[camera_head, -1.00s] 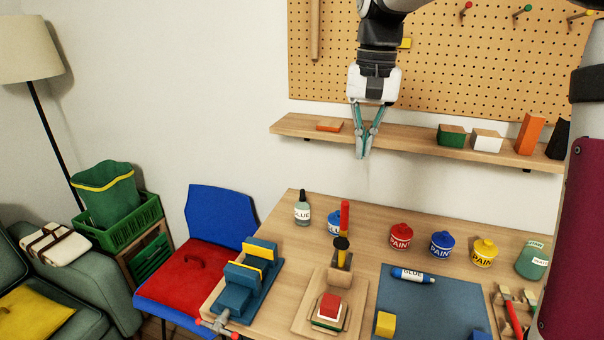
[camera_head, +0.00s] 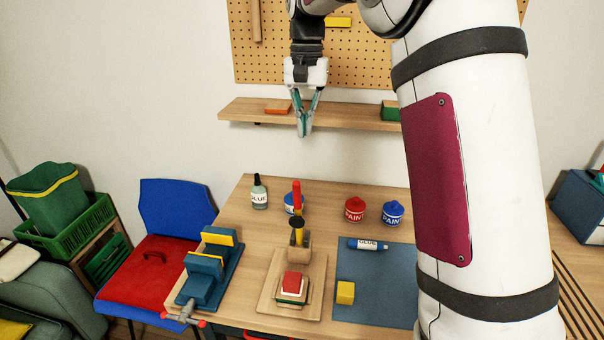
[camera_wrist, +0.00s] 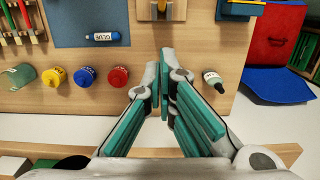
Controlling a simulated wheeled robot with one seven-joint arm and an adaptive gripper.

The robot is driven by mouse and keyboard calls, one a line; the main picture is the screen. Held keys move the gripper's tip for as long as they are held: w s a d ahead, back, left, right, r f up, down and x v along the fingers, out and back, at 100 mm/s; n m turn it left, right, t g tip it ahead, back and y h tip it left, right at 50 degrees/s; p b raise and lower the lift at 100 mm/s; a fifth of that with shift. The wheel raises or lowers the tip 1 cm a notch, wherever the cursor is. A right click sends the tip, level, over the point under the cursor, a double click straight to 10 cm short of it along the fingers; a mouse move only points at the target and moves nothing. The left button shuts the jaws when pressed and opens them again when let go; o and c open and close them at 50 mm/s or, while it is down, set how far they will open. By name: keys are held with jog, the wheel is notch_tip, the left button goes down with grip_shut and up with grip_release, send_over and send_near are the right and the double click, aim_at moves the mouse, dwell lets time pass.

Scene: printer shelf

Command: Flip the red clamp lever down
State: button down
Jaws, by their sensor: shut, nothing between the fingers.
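The red clamp lever (camera_head: 297,190) stands upright in the head view, above a black knob and a yellow part on a wooden post (camera_head: 300,247). The post is on a wooden board (camera_head: 268,298) that also bears a small block stack with a red top (camera_head: 292,282). My gripper (camera_head: 303,133) is shut and empty, pointing down in front of the wall shelf, well above the lever and apart from it. In the wrist view my gripper (camera_wrist: 164,55) points towards the table; part of the clamp post shows at the top edge, and the lever cannot be made out.
Behind the lever are a glue bottle (camera_head: 259,193) and paint pots, red (camera_head: 355,210) and blue (camera_head: 392,214). A blue vise (camera_head: 207,270) stands left, and a blue mat (camera_head: 372,285) with a glue tube and yellow block lies right. The wall shelf (camera_head: 350,117) is behind my gripper.

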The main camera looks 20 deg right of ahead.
jog(key=s+a+f+p, duration=0.2)
jog(key=s+f+p, duration=0.1)
jog(key=f, duration=0.7)
jog(key=shift+s+a, duration=0.25)
jog(key=shift+s, duration=0.25)
jog(key=shift+a, duration=0.1)
